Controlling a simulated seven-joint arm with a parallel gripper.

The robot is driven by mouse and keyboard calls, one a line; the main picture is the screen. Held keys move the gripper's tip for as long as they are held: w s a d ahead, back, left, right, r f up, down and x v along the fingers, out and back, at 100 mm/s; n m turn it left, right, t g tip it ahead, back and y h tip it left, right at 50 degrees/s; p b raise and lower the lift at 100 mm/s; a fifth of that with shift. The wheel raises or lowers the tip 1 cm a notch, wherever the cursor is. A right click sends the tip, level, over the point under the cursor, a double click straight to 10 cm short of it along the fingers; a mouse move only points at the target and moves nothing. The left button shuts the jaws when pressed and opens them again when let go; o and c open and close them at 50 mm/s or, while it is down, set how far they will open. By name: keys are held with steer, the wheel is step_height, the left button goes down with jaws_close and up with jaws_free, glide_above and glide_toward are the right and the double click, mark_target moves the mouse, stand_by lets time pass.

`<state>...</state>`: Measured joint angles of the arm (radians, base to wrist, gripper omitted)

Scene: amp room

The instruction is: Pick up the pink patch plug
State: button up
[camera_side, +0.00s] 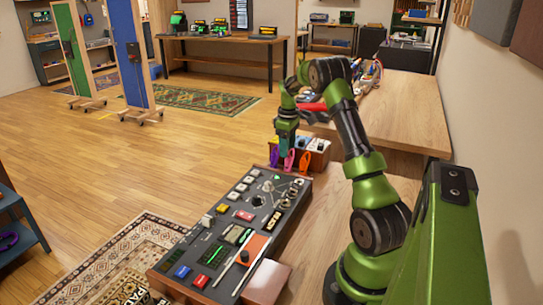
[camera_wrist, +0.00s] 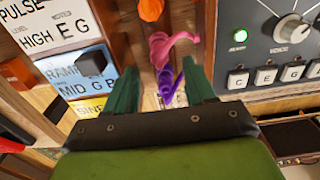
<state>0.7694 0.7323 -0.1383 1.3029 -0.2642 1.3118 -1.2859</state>
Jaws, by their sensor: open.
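The pink patch plug (camera_wrist: 168,46) stands out from a wooden rack in the wrist view, just beyond my fingertips, its curved end bending right. In the side view my gripper (camera_side: 286,148) points down over the row of plugs. I cannot tell whether the fingers touch the purple plug.
An orange plug (camera_wrist: 151,9) sits beyond the pink one. A labelled panel (camera_wrist: 85,75) with a dark knob is on the left. A console with a dial and keys (camera_wrist: 265,72) is close on the right. The wooden tabletop (camera_side: 405,110) behind has free room.

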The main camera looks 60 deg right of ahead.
mark_target(288, 159)
steer(key=f, duration=0.5)
steer(key=shift+s+f, duration=0.15)
steer(key=shift+s, duration=0.1)
jaws_close()
